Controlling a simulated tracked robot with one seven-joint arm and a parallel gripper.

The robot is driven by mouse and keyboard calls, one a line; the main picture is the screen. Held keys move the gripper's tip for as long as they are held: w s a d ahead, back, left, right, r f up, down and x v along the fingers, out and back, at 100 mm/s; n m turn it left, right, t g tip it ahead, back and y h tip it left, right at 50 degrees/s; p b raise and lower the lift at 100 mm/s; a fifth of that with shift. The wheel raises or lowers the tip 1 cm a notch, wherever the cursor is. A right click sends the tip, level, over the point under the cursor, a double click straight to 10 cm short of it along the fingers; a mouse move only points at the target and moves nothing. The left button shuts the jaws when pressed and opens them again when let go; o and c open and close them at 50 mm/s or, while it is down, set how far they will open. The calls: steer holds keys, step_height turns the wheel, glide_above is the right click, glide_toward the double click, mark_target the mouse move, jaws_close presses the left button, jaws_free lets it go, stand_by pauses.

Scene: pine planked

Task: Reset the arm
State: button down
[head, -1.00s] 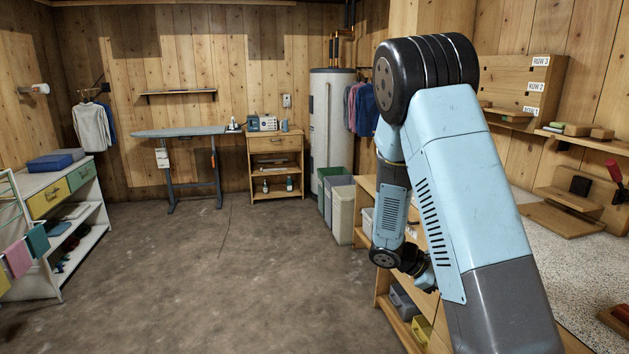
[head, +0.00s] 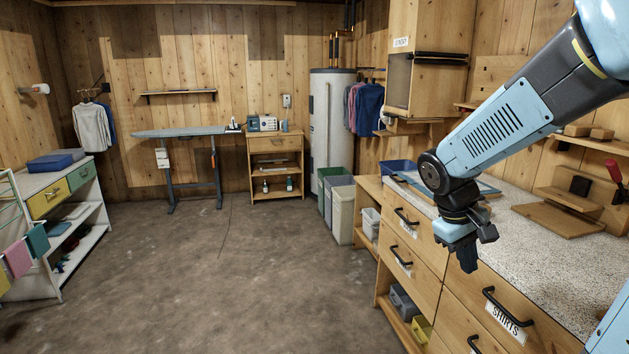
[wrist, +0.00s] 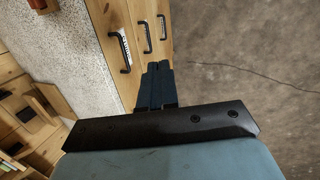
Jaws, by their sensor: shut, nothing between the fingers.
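My gripper (head: 467,258) hangs at the end of my pale blue arm in the head view, pointing down in front of the wooden drawer unit (head: 412,249). Its fingers are together and hold nothing. In the wrist view the dark fingers of my gripper (wrist: 157,84) lie side by side, with drawer fronts (wrist: 137,40) and their black handles beyond them. The fingers appear apart from the handles.
The speckled countertop (head: 545,253) lies right of my gripper, with a wooden stand (head: 560,220) on it. A wooden cabinet (head: 428,85) hangs behind. Bins (head: 342,213) stand at the unit's far end. The concrete floor (head: 200,270) is clear.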

steer(key=s+a+r+m+t+y, duration=0.3)
steer(key=s+a+r+t+y, duration=0.1)
steer(key=s+r, duration=0.6)
steer(key=shift+a+r+t, duration=0.15)
steer(key=shift+a+t, duration=0.65)
steer(key=shift+a, duration=0.5)
